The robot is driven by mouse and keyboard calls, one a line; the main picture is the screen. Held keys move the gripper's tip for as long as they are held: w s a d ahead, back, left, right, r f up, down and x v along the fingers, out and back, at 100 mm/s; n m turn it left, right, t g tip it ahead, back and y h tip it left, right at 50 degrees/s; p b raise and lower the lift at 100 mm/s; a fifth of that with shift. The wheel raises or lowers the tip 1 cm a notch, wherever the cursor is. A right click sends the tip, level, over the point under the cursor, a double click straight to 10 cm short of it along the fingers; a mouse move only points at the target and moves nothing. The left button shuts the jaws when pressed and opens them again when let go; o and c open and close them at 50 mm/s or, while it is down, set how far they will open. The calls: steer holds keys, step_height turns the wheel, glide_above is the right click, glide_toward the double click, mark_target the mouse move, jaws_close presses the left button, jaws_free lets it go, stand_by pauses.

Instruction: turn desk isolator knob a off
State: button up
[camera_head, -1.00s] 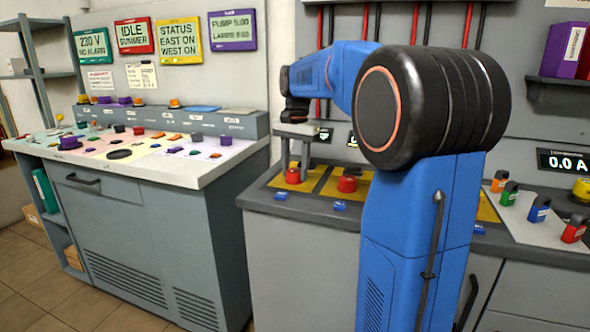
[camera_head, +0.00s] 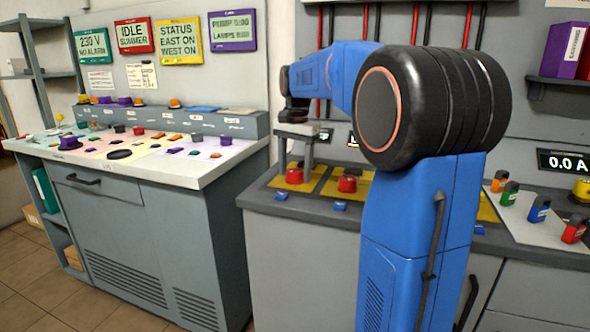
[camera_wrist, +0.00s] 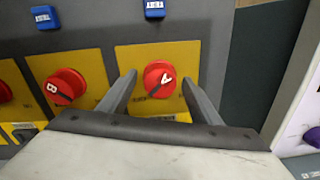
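Knob A (camera_wrist: 159,79) is a round red knob marked with a white A, on a yellow plate. A dark bar on it runs diagonally. My gripper (camera_wrist: 159,77) is open, with one finger on each side of knob A in the wrist view and a visible gap to each. In the head view, knob A (camera_head: 293,176) is the leftmost red knob on the grey desk. My gripper (camera_head: 296,160) points down just above or around it there; the exact fingertip height is hard to tell.
Knob B (camera_wrist: 66,86), also red, sits beside knob A on its own yellow plate. Blue labelled blocks (camera_wrist: 154,9) lie along the desk edge. A second console (camera_head: 120,170) stands to the left, across a gap. Coloured knobs (camera_head: 538,209) are at the right.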

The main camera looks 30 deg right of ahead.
mark_target(297, 171)
step_height(297, 171, up, 17)
steer(key=shift+s+d+r, duration=0.15)
steer(key=shift+s+r, duration=0.05)
steer(key=shift+s, duration=0.05)
stand_by(0.4)
stand_by(0.5)
steer(key=s+a+f+n+t, duration=0.1)
steer(key=s+a+f+n, duration=0.3)
steer(key=s+f, duration=0.6)
steer(key=s+a+f+n+t, duration=0.2)
steer(key=s+a+f+n, duration=0.2)
steer(key=s+f, duration=0.6)
steer(key=s+a+f+n+t, duration=0.1)
steer(key=s+a+f+n, duration=0.3)
steer(key=s+a+f, duration=0.4)
step_height(297, 171, down, 4)
steer(key=shift+s+n, duration=0.4)
steer(key=shift+s, duration=0.5)
steer(key=shift+c, duration=0.6)
